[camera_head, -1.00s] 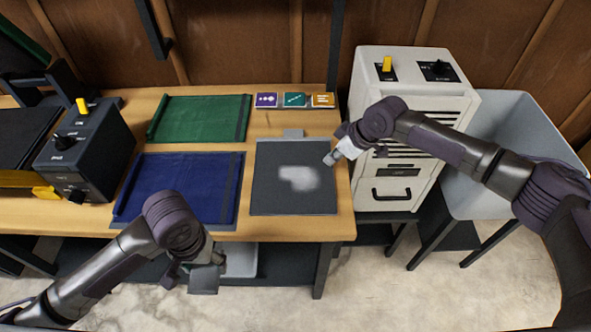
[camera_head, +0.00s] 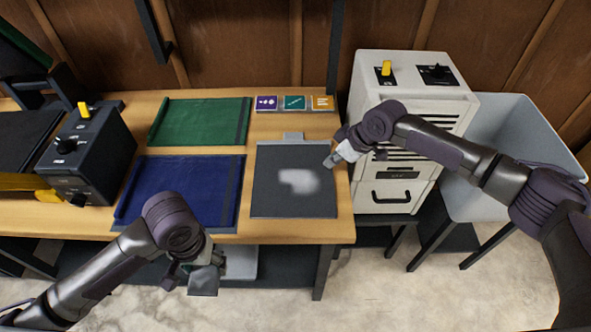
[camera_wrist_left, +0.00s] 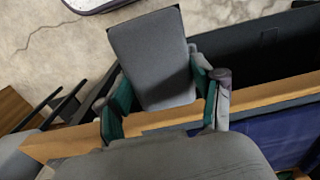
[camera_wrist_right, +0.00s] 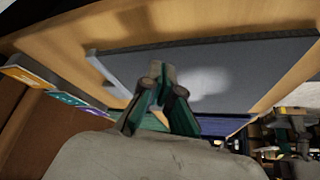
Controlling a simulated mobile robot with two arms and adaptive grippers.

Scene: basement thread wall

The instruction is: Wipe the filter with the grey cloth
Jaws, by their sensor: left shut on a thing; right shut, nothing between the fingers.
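The filter (camera_head: 292,206) is a flat dark grey panel with a tab on its far edge, lying on the right end of the wooden table. A pale dusty patch (camera_head: 298,180) is on its middle. My left gripper (camera_head: 192,268) is shut on the grey cloth (camera_wrist_left: 152,55), a flat grey rectangle, in front of the table's front edge. The cloth also shows in the head view (camera_head: 204,283), apart from the filter. My right gripper (camera_head: 331,160) is shut and empty by the filter's right edge; the right wrist view shows its closed fingers (camera_wrist_right: 160,75) in front of the panel.
A blue mat (camera_head: 185,190) and a green mat (camera_head: 200,122) lie left of the filter. Coloured cards (camera_head: 294,103) are behind it. A dark control box (camera_head: 85,150) stands left. A white cabinet (camera_head: 408,75) and a grey bin (camera_head: 520,130) stand right of the table.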

